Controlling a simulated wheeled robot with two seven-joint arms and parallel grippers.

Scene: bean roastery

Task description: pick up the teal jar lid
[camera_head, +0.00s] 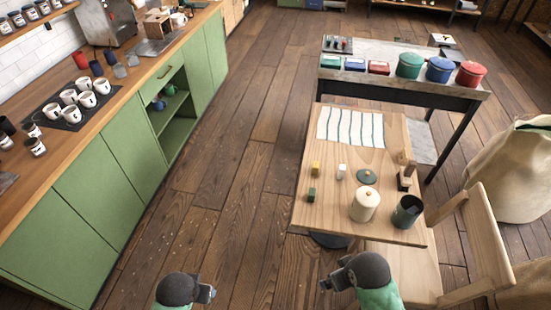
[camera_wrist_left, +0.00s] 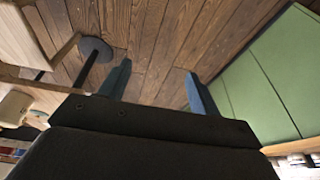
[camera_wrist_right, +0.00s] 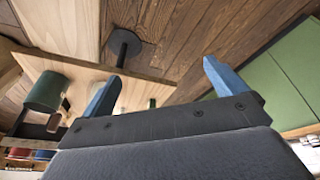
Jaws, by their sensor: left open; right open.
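The teal jar lid (camera_head: 367,176) lies flat on the small wooden table (camera_head: 330,215), with a small orange-brown knob on top. A dark teal open jar (camera_head: 408,211) stands to its lower right, near the table's front right corner; the right wrist view also shows a dark green jar (camera_wrist_right: 46,92). A cream lidded jar (camera_head: 365,204) stands just in front of the lid. My left gripper (camera_head: 207,293) is open and empty, away to the left of the table. My right gripper (camera_head: 326,285) is open and empty, in front of the table's near edge and apart from the lid.
Yellow, white and green blocks (camera_head: 311,194) stand left of the lid. A striped cloth (camera_head: 350,127) lies at the table's back. A wooden chair (camera_head: 478,240) is at the right. A rear table (camera_head: 400,82) holds tins and canisters. Green cabinets (camera_head: 100,190) line the left; floor between is clear.

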